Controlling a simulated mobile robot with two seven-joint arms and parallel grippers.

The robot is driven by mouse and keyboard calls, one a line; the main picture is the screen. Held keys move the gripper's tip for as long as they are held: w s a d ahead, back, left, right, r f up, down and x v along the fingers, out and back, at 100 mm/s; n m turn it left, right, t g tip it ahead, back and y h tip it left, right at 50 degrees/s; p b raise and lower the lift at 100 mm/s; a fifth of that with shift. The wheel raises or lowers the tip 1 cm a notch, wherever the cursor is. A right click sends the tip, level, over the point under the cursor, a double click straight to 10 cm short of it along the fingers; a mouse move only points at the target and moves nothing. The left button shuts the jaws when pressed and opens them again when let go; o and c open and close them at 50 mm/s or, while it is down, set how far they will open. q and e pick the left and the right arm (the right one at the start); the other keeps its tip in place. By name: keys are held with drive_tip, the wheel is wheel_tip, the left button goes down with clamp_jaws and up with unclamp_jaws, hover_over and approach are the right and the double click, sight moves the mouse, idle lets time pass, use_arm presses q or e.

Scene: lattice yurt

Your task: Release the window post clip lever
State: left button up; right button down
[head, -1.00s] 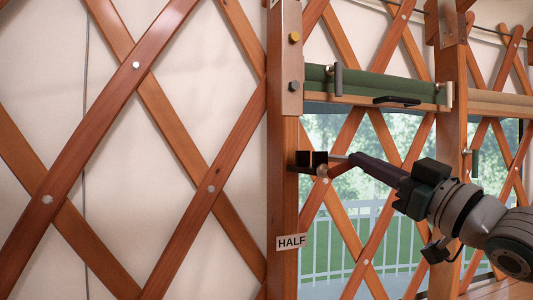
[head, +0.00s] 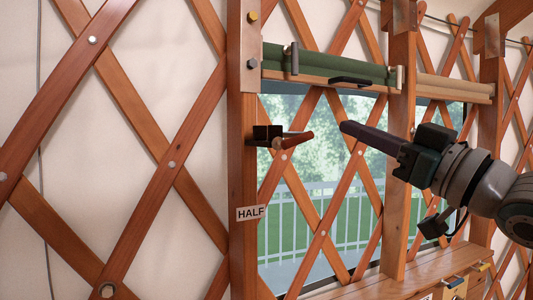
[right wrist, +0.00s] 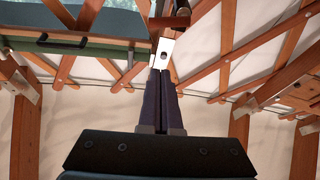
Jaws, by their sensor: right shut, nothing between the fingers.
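A black clip (head: 264,134) is fixed to the wooden window post (head: 243,180), above a white label (head: 250,212) reading "HALF". Its lever, with a reddish-brown handle (head: 297,139), points right from the clip over the window. My right gripper (head: 343,126) is shut and empty, its tips pointing left, to the right of the handle with a visible gap in the head view. Its closed dark fingers also show in the right wrist view (right wrist: 160,72). My left gripper is not in view.
A green rolled blind (head: 335,66) with a black handle (head: 350,81) spans the window top above the clip. Another post (head: 400,150) stands behind my right gripper. Crossed lattice slats cover the wall and window. A wooden ledge (head: 370,285) lies below.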

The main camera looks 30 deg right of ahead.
drive_tip(key=b+v, duration=0.1)
drive_tip(key=v, duration=0.2)
drive_tip(key=shift+d+r, duration=0.1)
idle(0.5)
